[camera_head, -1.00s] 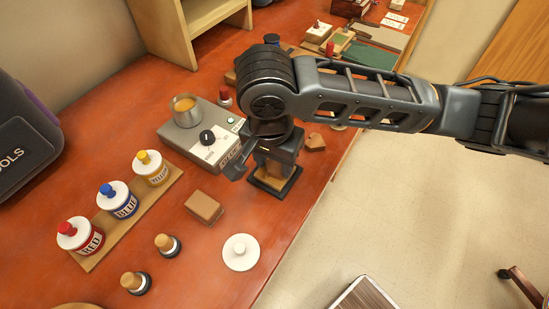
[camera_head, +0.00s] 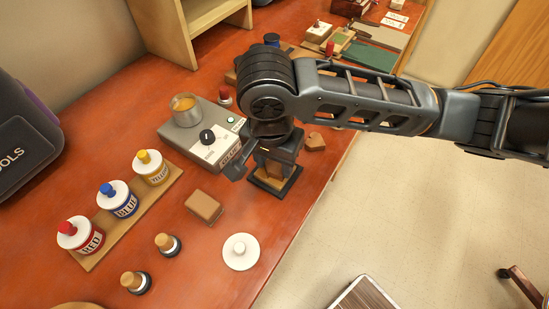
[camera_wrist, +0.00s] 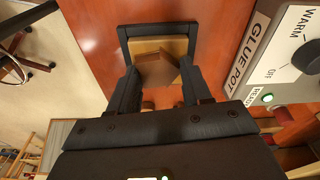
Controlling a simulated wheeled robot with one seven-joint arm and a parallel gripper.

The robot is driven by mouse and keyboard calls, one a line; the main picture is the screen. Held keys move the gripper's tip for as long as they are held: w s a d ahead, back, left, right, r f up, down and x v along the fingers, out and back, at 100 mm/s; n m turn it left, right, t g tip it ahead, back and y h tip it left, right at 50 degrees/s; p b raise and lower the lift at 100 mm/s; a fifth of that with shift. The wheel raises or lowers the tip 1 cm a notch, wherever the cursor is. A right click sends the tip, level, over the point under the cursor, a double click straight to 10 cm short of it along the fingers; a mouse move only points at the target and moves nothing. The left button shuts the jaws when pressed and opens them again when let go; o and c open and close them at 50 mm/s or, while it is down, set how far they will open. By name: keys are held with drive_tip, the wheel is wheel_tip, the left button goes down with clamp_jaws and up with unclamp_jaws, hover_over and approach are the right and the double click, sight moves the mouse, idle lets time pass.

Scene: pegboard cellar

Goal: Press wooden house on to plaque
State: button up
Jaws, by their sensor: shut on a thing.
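The plaque is a tan board with a black frame (camera_wrist: 124,40), lying on the red bench; in the head view its frame (camera_head: 283,192) shows below my gripper. The wooden house (camera_wrist: 158,68) is a small brown block with a pointed outline, between my fingers over the plaque. My gripper (camera_wrist: 160,88) is shut on the house. The house overlaps the plaque's near part; I cannot tell whether it touches the board. In the head view my gripper (camera_head: 272,172) mostly hides the house and plaque.
The glue pot unit (camera_head: 203,137) stands close left of my gripper. A brown block (camera_head: 204,207), a white lid (camera_head: 240,251) and two wooden-handled stamps (camera_head: 167,244) lie nearer. A small wooden piece (camera_head: 315,141) lies to the right, near the bench edge. Paint jars stand left.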

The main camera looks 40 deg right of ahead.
sight(274, 166)
drive_tip(key=o, duration=1.5)
drive_tip(key=shift+r, duration=3.5)
